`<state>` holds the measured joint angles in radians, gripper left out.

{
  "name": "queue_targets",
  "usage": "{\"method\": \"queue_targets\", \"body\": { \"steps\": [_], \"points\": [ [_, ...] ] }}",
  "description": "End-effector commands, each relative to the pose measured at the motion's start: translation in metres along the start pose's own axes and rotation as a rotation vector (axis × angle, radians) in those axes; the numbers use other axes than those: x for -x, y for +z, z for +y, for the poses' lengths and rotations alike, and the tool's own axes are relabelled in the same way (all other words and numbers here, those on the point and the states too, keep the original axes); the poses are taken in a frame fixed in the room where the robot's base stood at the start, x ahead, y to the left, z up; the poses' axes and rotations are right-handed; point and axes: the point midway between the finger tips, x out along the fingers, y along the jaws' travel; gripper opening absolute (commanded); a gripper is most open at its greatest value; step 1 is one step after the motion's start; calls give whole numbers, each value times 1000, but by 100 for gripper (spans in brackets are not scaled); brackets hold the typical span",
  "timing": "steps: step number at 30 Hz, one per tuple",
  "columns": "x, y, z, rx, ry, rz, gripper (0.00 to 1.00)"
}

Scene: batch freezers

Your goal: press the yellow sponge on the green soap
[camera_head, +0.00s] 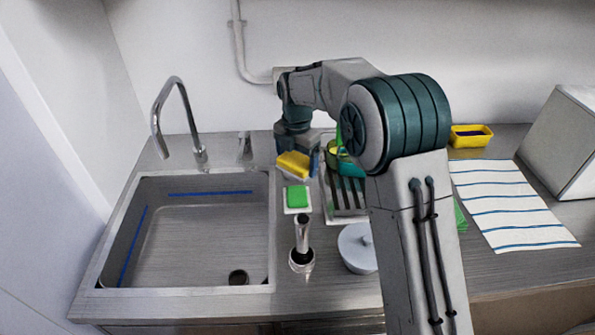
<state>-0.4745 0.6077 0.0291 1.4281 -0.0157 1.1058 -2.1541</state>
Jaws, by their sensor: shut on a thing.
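The yellow sponge (294,164) is held by my gripper (304,160), tilted, just right of the sink. It appears above and a little behind the green soap, apart from it in the picture. The green soap (298,196) is a small block lying on a white dish (297,209) on the steel counter. My gripper is shut on the sponge; its fingertips are partly hidden by the sponge.
The sink (200,225) with its tap (185,120) lies left. A dark upright handle (302,245) stands in front of the soap. A striped towel (510,205) and yellow tub (471,136) lie farther right.

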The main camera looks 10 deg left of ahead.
Motion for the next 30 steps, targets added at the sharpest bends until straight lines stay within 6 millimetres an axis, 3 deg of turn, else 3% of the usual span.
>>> {"method": "queue_targets", "body": {
  "steps": [4, 14, 30],
  "points": [
    [-26, -1, 0, 1, -2, -1, 68],
    [-44, -2, 0, 3, -2, -2, 68],
    [-92, -2, 0, 2, -1, -3, 68]
  ]
}}
